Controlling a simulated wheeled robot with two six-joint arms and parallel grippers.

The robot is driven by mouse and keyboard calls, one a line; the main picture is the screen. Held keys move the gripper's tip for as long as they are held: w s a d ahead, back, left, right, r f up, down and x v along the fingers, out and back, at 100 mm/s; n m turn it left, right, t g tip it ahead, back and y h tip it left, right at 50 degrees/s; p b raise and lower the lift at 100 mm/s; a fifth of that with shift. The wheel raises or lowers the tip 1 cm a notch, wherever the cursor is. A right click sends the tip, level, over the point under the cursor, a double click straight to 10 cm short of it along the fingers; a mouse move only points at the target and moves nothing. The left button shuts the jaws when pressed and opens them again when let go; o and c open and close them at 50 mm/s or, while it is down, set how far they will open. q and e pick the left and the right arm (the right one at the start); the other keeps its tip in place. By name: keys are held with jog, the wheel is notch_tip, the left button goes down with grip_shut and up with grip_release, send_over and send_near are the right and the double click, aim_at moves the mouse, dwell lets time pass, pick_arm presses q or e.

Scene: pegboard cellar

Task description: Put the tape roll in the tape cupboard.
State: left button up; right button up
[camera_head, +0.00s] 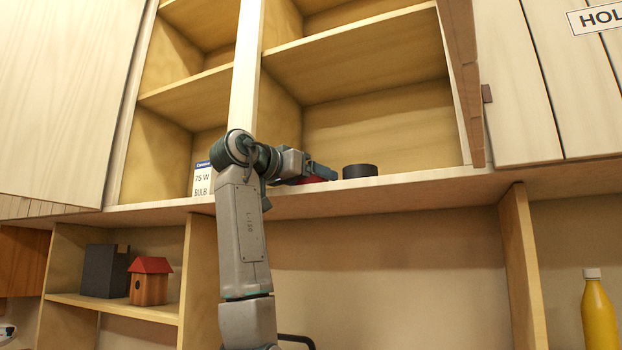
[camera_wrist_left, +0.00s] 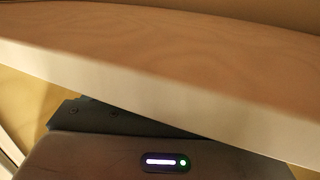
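A short black round roll (camera_head: 360,171), likely the tape roll, rests on the bottom board of the open wall cupboard (camera_head: 400,181), near its front edge. My left gripper (camera_head: 328,172) reaches in from the left at that board's height, just left of the roll; a small gap seems to separate them. It is seen from the side, so its opening cannot be made out. A bit of red (camera_head: 312,180) shows just below it. The left wrist view shows a pale board edge (camera_wrist_left: 150,75) hiding the fingers. My right gripper is not in view.
The cupboard's door (camera_head: 465,80) stands open on the right. A bulb box (camera_head: 202,179) stands in the left bay behind my arm. Below are a birdhouse (camera_head: 150,281), a dark box (camera_head: 105,270) and a yellow bottle (camera_head: 599,315). The shelf right of the roll is clear.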

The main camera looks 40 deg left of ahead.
pick_arm(q)
jog(key=shift+o, duration=0.6)
jog(key=shift+r, duration=0.2)
jog(key=s, duration=0.1)
jog(key=s+b, duration=0.1)
jog(key=shift+s+a+f, duration=0.1)
jog(key=shift+s+f, duration=0.05)
jog(key=shift+s, duration=0.15)
jog(key=s+b, duration=0.3)
jog(key=s, duration=0.6)
jog(key=shift+s+a+r, duration=0.2)
jog(key=shift+a+r, duration=0.1)
jog(key=shift+r, duration=0.1)
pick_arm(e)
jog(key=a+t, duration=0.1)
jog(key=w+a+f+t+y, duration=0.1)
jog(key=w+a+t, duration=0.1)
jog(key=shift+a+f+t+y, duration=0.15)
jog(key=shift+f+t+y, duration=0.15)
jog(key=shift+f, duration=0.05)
pick_arm(q)
jog(key=shift+w+d+f, duration=0.1)
